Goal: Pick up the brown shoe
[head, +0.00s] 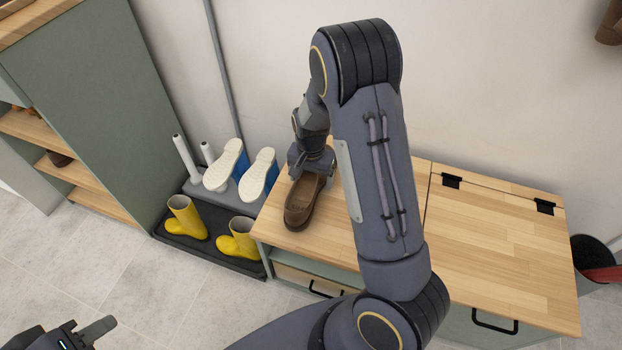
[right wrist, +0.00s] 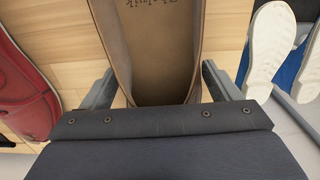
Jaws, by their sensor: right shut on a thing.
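The brown shoe (head: 304,201) rests on the wooden top of the low cabinet, near its left end. My right gripper (head: 312,164) reaches down over the far end of the shoe. In the right wrist view the fingers (right wrist: 160,88) lie on either side of the shoe opening (right wrist: 165,60), shut on it. The shoe's far end is partly hidden by the gripper. My left gripper (head: 80,334) shows only partly at the bottom left corner, away from the shoe; its jaw opening cannot be made out.
White-soled blue shoes (head: 242,172) stand on a rack left of the cabinet, above yellow boots (head: 188,217) on a black tray. A red item (right wrist: 22,85) lies beside the shoe in the right wrist view. The cabinet's right top (head: 500,245) is clear. A dark bin (head: 590,258) stands right.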

